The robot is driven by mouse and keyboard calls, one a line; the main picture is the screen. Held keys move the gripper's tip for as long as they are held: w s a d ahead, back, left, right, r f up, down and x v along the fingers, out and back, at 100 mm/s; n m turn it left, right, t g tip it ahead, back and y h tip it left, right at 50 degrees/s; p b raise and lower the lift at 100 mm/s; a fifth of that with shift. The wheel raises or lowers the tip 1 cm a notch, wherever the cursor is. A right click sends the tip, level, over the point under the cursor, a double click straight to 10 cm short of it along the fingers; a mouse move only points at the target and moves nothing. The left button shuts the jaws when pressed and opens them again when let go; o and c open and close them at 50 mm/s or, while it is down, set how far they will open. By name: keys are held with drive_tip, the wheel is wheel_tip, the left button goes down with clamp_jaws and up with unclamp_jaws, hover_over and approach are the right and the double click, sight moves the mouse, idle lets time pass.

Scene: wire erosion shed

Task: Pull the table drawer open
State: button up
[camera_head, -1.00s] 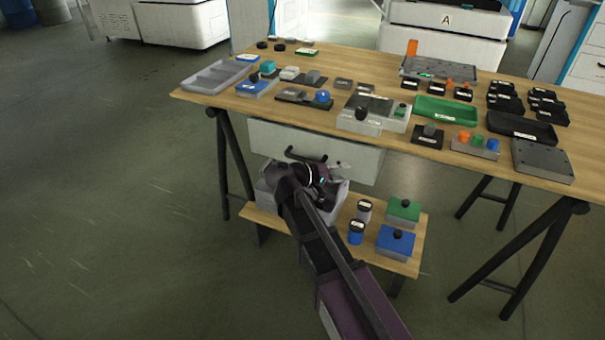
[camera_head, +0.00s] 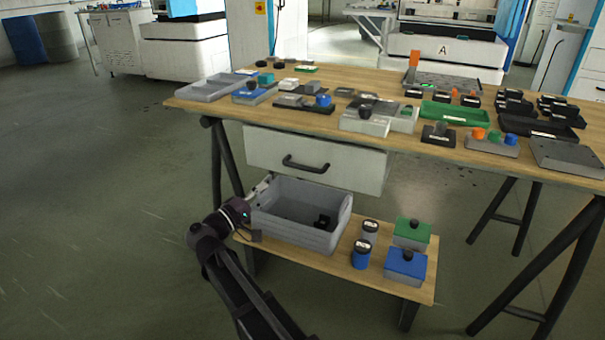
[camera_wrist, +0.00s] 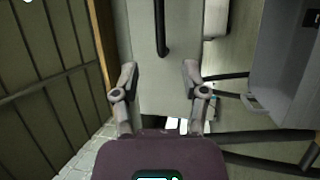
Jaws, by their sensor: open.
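The table drawer has a pale grey front (camera_head: 350,172) under the left part of the wooden tabletop. It looks shut. Its black bar handle (camera_head: 305,165) runs across the middle of the front. My gripper (camera_head: 264,185) is left of and below the handle, beside the grey bin, apart from the handle. In the wrist view my gripper (camera_wrist: 160,72) is open and empty, with its two fingers spread in front of the drawer front (camera_wrist: 137,35). The handle (camera_wrist: 161,28) shows beyond the fingertips, roughly in line with the gap between them.
A grey open bin (camera_head: 285,232) with a small dark item stands on the low bench (camera_head: 338,277), close under the drawer. Jars (camera_head: 362,255), a blue box (camera_head: 405,265) and a green-lidded box (camera_head: 411,234) stand to its right. Black trestle legs (camera_head: 228,160) flank the drawer. Floor at left is clear.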

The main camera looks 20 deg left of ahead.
sight(302, 168)
drive_tip(key=shift+w, duration=0.1)
idle(0.3)
drive_tip(key=p+x, duration=0.2)
drive_tip(key=x, duration=1.1)
drive_tip(key=shift+w+d+r, duration=0.1)
drive_tip(key=shift+w+d, duration=0.15)
clamp_jaws()
drive_tip(key=shift+d, duration=0.15)
drive_tip(key=shift+s, duration=0.1)
